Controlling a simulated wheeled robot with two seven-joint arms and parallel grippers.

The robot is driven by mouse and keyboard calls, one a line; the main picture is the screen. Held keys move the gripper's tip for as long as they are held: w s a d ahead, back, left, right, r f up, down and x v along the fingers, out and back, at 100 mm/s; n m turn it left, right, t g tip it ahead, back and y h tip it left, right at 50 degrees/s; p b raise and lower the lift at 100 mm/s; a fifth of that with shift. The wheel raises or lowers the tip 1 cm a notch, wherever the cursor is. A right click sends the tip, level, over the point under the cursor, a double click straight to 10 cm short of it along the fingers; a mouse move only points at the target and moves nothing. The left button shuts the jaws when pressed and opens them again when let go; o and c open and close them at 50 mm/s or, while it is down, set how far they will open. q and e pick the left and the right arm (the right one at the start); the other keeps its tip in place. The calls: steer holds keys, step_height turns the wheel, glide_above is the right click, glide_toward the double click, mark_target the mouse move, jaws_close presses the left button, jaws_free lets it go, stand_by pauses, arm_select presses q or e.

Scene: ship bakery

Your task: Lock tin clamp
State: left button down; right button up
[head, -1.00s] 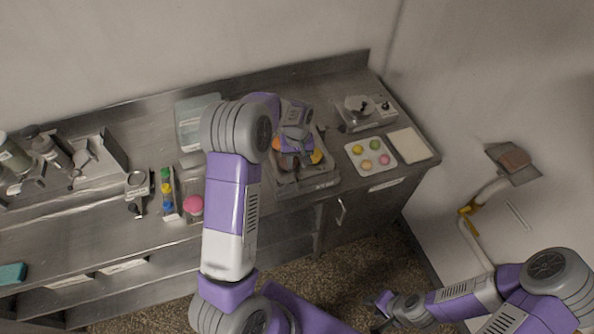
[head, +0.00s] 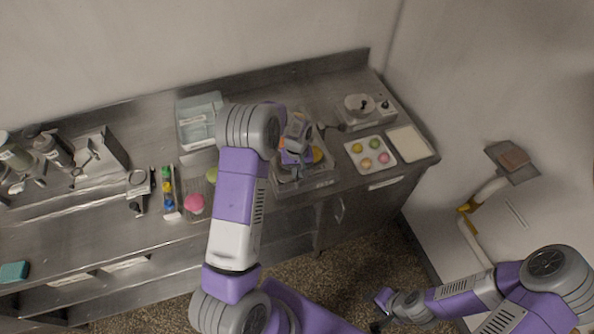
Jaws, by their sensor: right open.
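A metal tray-like fixture (head: 318,183), which appears to hold the tin and its clamp, sits near the counter's front edge right of centre. My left gripper (head: 290,160) is over this fixture, pointing down. Its fingers are small and partly hidden by its own wrist, so I cannot tell whether they are open or touch anything. A yellow-orange piece (head: 317,154) shows just right of the gripper. The clamp's lever cannot be made out. My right gripper (head: 378,312) is open and away from the counter, low in the view.
A muffin tray (head: 350,147) with several coloured pieces and a pale board (head: 409,144) lie to the right. A small appliance (head: 366,111) stands behind them. A pale blue tub (head: 199,122), pink item (head: 194,204) and green item (head: 211,175) lie left of my arm.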

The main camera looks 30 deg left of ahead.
arm_select(q)
steer(key=shift+f+n+b, duration=0.1)
steer(key=shift+n+b, duration=0.55)
steer(key=shift+n, duration=0.15)
steer(key=shift+s+a+n, duration=0.1)
steer(key=shift+n, duration=0.5)
steer(key=c, duration=1.3)
jaws_free()
steer(key=shift+o, duration=0.2)
steer(key=shift+r, duration=0.25)
step_height(320, 180, up, 7)
steer(key=shift+r+b, duration=0.2)
steer(key=shift+b, duration=0.25)
